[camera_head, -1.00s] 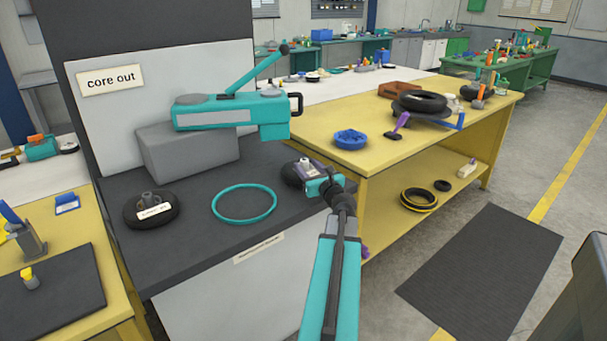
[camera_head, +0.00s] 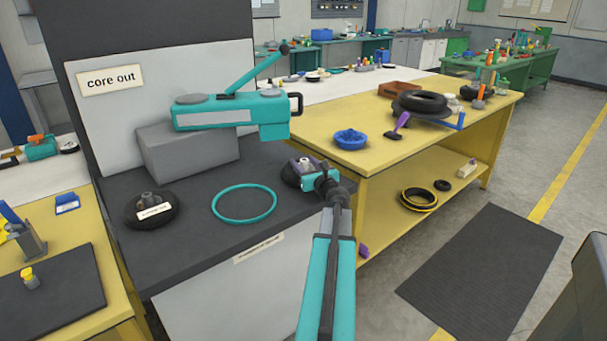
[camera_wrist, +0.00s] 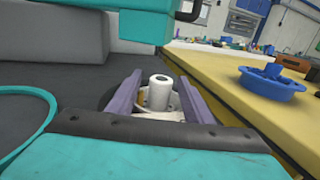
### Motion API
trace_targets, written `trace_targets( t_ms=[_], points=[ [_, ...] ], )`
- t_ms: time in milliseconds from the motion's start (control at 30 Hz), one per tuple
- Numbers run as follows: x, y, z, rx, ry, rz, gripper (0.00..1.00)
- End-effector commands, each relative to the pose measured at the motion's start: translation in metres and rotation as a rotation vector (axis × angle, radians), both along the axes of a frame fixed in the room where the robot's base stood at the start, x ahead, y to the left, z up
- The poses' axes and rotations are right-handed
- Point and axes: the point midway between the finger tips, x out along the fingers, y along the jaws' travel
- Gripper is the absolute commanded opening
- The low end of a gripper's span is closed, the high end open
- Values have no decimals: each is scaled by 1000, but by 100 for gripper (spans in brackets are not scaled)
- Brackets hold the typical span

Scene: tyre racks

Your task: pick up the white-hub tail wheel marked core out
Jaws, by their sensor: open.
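A black-tyred wheel (camera_head: 289,174) lies flat at the right end of the dark bench top. In the wrist view its white hub (camera_wrist: 158,92) stands up between my two purple fingers. My gripper (camera_wrist: 157,84) is open, with one finger on each side of the hub; I cannot tell whether they touch it. In the head view my gripper (camera_head: 306,166) covers much of this wheel. A second black wheel with a grey hub (camera_head: 150,198) lies at the left of the bench, with a white label on it. A "core out" sign (camera_head: 111,80) is on the grey back panel.
A teal ring (camera_head: 244,220) lies flat between the wheels. A teal lever machine (camera_head: 215,111) on a grey block (camera_head: 186,152) stands behind. A yellow table (camera_head: 385,155) with a blue dish (camera_head: 350,139) adjoins at right.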

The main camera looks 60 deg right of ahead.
Motion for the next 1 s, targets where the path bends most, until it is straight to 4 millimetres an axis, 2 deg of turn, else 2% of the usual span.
trace_targets(
  t_ms=[33, 300, 767, 1000],
  points=[
    [0, 0, 0, 0, 0, 0, 43],
    [0, 0, 0, 0, 0, 0, 0],
    [1, 1, 3, -1, -1, 2, 0],
    [2, 2, 15, -1, -2, 4, 0]
  ],
)
